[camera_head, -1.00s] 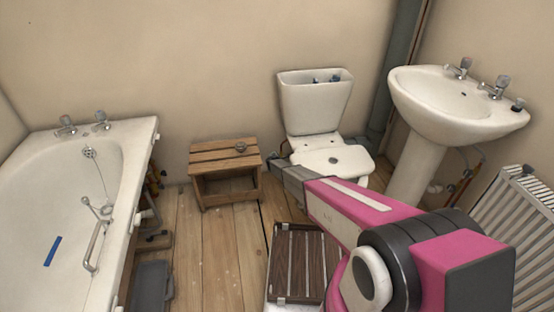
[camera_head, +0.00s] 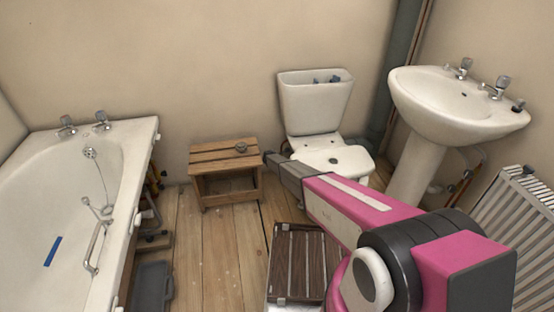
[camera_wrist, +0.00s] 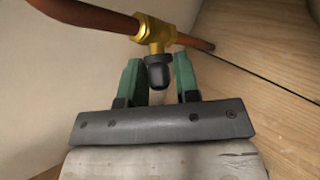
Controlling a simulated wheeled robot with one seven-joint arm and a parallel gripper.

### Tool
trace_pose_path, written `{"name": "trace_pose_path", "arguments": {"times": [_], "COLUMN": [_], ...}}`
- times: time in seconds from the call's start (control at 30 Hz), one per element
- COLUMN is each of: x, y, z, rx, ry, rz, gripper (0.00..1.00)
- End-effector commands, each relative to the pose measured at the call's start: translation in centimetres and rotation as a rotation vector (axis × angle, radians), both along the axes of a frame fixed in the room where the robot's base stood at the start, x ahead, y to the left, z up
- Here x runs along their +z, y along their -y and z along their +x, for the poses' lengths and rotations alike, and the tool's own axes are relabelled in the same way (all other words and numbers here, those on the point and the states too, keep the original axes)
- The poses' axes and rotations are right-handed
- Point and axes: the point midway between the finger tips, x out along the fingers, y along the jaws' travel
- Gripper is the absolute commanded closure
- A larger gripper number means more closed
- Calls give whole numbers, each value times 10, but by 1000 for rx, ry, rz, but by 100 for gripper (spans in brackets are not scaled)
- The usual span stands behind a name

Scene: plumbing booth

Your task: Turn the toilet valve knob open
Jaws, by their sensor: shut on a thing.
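In the wrist view the valve is a brass fitting (camera_wrist: 155,32) on a copper pipe (camera_wrist: 95,14) by the wall. A small black knob (camera_wrist: 157,72) sticks out of it. My gripper (camera_wrist: 160,76) has its green fingers on either side of the knob and is shut on it. In the head view my gripper (camera_head: 271,158) is low by the back wall, between the wooden stool and the toilet (camera_head: 314,107). The valve and knob cannot be made out in that view.
The bathtub (camera_head: 132,180) is at the left. The sink (camera_head: 440,125) and radiator (camera_head: 515,230) are at the right. A slatted crate (camera_head: 296,262) lies below my arm.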

Motion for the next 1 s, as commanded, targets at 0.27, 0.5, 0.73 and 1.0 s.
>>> {"name": "trace_pose_path", "arguments": {"times": [0.27,0.5,0.73,1.0], "x": [0,0,0,-1], "y": [0,0,1,2], "z": [0,0,-1,-1], "rx": [0,-1,-1,-2], "ry": [1,5,52,133], "rz": [1,4,52,140], "gripper": [56,56,56,56]}}
